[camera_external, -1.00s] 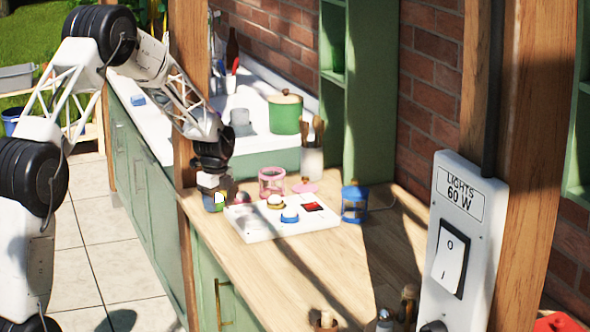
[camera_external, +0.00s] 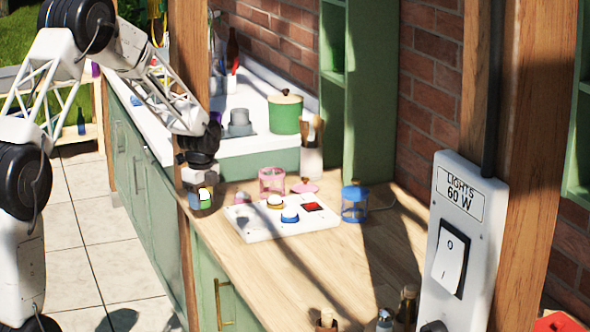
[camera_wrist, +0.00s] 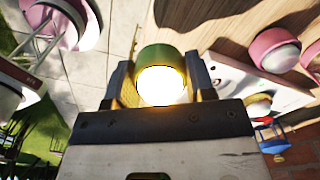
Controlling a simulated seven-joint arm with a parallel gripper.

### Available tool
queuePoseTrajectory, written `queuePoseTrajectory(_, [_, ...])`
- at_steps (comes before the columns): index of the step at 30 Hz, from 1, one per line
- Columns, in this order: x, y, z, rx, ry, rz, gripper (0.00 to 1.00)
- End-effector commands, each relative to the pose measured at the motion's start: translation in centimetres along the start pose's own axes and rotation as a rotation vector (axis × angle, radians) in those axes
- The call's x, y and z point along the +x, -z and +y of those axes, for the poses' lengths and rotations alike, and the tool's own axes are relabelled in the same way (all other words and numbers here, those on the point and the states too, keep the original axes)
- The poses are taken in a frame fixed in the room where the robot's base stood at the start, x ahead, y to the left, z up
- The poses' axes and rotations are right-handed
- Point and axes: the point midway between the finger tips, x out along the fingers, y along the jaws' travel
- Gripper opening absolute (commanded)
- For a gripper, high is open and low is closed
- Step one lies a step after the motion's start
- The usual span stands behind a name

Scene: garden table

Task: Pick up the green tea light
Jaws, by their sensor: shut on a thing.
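My gripper (camera_external: 201,196) is shut on the green tea light (camera_wrist: 153,53) and holds it beside the left edge of the white board (camera_external: 268,229). In the wrist view the tea light sits between my two fingers (camera_wrist: 160,68), its green rim around a bright glowing face. In the outside view the tea light (camera_external: 207,200) is small and partly hidden by the fingers; its height above the counter is hard to judge.
The white board carries a blue light (camera_external: 290,215), a yellowish one (camera_external: 274,201) and a red square (camera_external: 314,207). A pink lantern (camera_external: 272,181) stands behind it and a blue lantern (camera_external: 354,204) to its right. The wooden counter (camera_external: 300,270) in front is mostly clear.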

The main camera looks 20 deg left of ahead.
Motion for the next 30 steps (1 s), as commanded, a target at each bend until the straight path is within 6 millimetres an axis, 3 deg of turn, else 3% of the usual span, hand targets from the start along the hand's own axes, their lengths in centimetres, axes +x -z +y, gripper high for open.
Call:
queuePoseTrajectory(6, [-0.4,0.8,3.4,0.0,0.001,0.0,0.27])
queuePoseTrajectory(15, [-0.7,1.6,6.6,0.0,0.001,0.0,0.27])
queuePoseTrajectory(30, [-0.8,1.9,7.9,0.0,0.001,0.0,0.27])
